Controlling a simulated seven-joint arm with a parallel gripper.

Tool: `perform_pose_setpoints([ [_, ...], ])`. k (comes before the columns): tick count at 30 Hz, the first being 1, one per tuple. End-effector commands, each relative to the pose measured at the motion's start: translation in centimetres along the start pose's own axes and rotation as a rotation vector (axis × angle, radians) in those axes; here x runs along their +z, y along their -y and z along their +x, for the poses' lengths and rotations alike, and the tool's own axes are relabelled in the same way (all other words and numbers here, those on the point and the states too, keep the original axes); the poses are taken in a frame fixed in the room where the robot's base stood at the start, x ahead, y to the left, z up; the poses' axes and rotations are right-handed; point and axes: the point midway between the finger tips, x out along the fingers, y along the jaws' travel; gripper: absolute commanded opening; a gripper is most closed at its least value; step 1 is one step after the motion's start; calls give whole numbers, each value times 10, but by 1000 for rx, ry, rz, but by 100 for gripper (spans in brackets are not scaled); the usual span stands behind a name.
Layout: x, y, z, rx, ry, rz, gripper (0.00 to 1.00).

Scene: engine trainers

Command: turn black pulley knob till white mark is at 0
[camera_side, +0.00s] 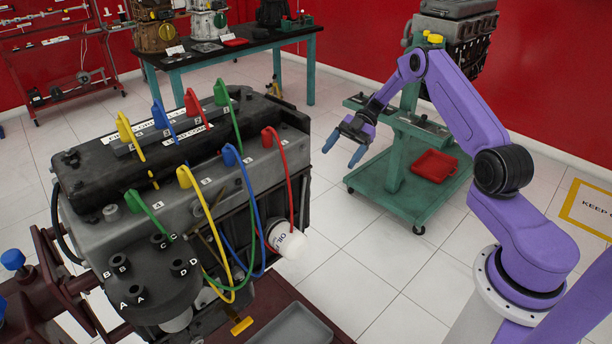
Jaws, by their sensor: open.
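My gripper (344,149) hangs in the air right of the engine, over the floor. Its two blue fingers are apart with nothing between them, and it touches nothing. The grey and black engine (225,165) stands at left and centre. A black round cap (150,285) with white letters A, B, C and D is at its near left end. I cannot make out a black pulley knob, a white mark or a 0 scale in this view.
Yellow, blue, green and red leads (243,185) loop above and beside the engine. A white oil filter (289,241) sticks out on its right side. A green trolley (400,185) with a red tray (435,163) stands behind my gripper. Open floor lies between engine and arm.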

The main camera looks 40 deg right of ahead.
Motion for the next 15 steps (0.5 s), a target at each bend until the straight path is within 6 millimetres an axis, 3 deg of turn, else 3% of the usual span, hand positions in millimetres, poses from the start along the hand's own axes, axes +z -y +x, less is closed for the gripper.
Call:
perform_pose_setpoints([
  [3, 28, -3, -27, 163, -48, -165, 82],
  [7, 45, -4, -47, 284, -59, -300, 82],
  [11, 52, -5, -56, 337, -56, -364, 82],
  [15, 51, -8, -49, 345, -58, -377, 82],
])
